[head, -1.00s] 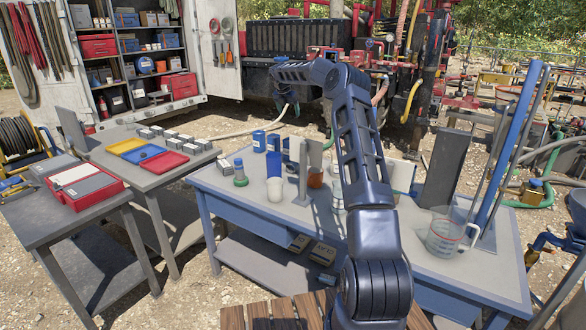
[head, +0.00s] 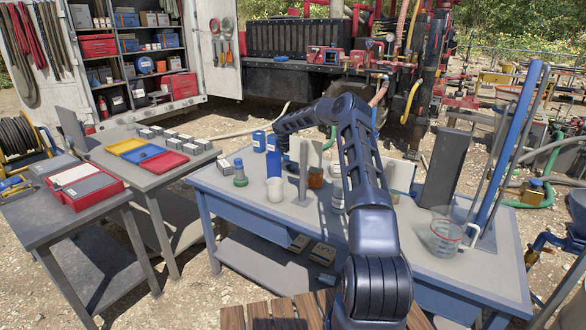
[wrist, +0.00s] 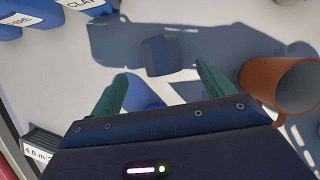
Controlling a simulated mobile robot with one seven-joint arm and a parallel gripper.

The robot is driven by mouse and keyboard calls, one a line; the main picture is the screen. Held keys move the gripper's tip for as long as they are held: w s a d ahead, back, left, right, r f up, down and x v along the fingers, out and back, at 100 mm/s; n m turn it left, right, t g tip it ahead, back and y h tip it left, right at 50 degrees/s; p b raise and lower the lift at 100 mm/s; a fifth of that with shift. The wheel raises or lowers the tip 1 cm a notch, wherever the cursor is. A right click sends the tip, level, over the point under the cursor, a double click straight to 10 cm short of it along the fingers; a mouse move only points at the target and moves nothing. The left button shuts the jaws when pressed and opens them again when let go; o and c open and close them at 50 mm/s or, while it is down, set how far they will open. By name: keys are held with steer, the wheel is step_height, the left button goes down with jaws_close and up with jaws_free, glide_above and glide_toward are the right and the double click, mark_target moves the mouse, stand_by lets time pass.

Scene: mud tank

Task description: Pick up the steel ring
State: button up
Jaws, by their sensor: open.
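My gripper (wrist: 163,70) shows in the wrist view, with two green fingers spread apart and nothing held between them. A small dark blue-grey band-like piece (wrist: 158,56) is on the pale tabletop just beyond the fingertips, roughly between them. It may be the steel ring, but I cannot tell for sure. The fingers do not appear to touch it. In the head view my arm bends left over the blue-framed bench (head: 225,190). The ring cannot be made out there.
An orange-brown cup (wrist: 262,88) stands close to the right finger. Blue labelled containers (wrist: 85,5) are at upper left in the wrist view.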

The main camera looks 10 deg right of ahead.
mark_target(292, 162)
steer(key=shift+x, duration=3.55)
steer(key=shift+d, duration=0.1)
steer(key=shift+r, duration=0.1)
steer(key=c, duration=1.3)
steer(key=shift+r, duration=0.1)
